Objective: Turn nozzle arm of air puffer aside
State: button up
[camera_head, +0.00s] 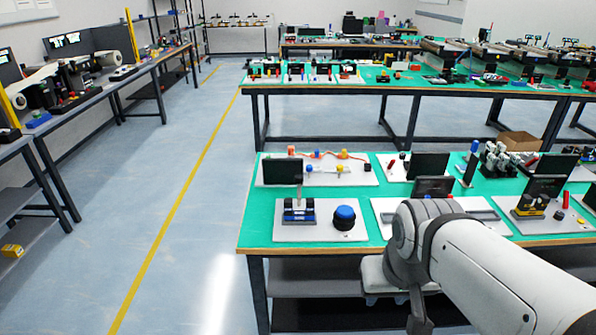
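On the near green-topped table, a small device with a blue and black base (299,215) and a thin upright post (299,196) stands on a light grey plate. It may be the air puffer, but I cannot be sure. A dark panel stands just behind the post, so any nozzle arm is hard to make out. A round blue button on a black base (345,216) sits on the same plate, to the right. My arm (480,262) comes in from the lower right and bends down at the table's front edge. My gripper's fingertips are not visible.
Just right of the button, my arm covers part of another grey plate (386,207). More devices and dark screens (543,187) fill the table's right side. A plate with orange and blue parts (317,170) lies behind. The floor (160,230) to the left is clear.

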aim_at(299, 179)
jog(key=z, duration=0.05)
jog(key=k, duration=0.55)
jog(key=u, duration=0.55)
jog(key=i, duration=1.9)
jog(key=z, duration=0.9)
